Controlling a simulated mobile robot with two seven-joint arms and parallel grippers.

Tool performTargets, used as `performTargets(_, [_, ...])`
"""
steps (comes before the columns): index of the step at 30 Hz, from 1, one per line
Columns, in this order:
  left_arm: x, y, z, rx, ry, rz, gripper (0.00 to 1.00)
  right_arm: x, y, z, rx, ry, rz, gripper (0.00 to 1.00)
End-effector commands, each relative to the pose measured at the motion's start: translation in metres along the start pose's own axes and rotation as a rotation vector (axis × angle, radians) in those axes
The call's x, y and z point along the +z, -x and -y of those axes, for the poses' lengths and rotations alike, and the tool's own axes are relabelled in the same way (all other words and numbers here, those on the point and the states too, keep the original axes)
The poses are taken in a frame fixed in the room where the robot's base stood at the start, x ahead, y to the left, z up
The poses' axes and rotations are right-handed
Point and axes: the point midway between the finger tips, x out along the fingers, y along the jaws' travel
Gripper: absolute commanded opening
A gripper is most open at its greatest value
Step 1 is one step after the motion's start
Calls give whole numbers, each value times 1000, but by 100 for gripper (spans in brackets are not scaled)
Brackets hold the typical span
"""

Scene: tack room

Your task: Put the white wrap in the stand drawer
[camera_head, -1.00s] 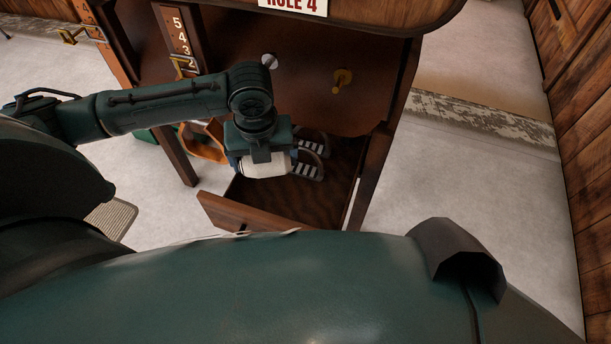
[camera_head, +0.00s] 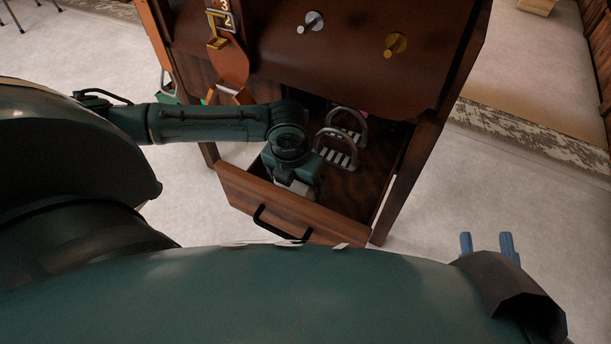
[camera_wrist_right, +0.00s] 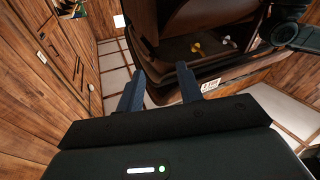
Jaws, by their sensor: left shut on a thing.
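The stand drawer (camera_head: 245,196) is pulled open under the brown wooden stand (camera_head: 360,60), its black handle facing me. My left gripper (camera_head: 292,184) points down inside the drawer, just behind the front panel. It is shut on the white wrap (camera_head: 291,188), which is mostly hidden by the gripper and the drawer front; I cannot tell whether the wrap touches the drawer floor. My right gripper (camera_head: 487,246) is open and empty, right of the drawer and apart from it. Its two blue fingers also show spread in the right wrist view (camera_wrist_right: 162,90).
Two metal stirrups (camera_head: 338,152) with striped treads are in the drawer, behind and right of my left gripper. The drawer's right side has bare floor (camera_head: 366,190). Silver and gold pegs (camera_head: 394,45) stick out of the stand above. Pale floor lies to the right.

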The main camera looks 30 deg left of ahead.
Motion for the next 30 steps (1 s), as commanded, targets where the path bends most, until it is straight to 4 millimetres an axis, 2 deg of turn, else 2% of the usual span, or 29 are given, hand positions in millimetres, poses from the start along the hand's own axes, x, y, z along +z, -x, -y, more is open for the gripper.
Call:
performTargets(1, [-1,-7,0,0,0,0,67,2,0,0,-1,-5,-4,36])
performTargets(5, [4,-11,0,0,0,3,67,2,-1,1,-1,-15,-9,36])
performTargets(12, [42,-18,0,-1,2,4,67,7,-2,4,-6,-64,-28,36])
performTargets(15, [37,-27,0,0,0,1,67,7,-3,6,-9,-86,-36,36])
performTargets(19, [38,-25,0,1,0,2,67,-2,-6,4,-11,-91,-48,36])
performTargets(27, [37,-28,0,2,0,1,67,-4,-6,4,-12,-84,-52,36])
performTargets(28, [37,-28,0,2,0,1,93,-4,-6,4,-12,-83,-52,36])
performTargets(30, [37,-28,0,2,0,1,99,-3,-6,4,-12,-83,-51,36])
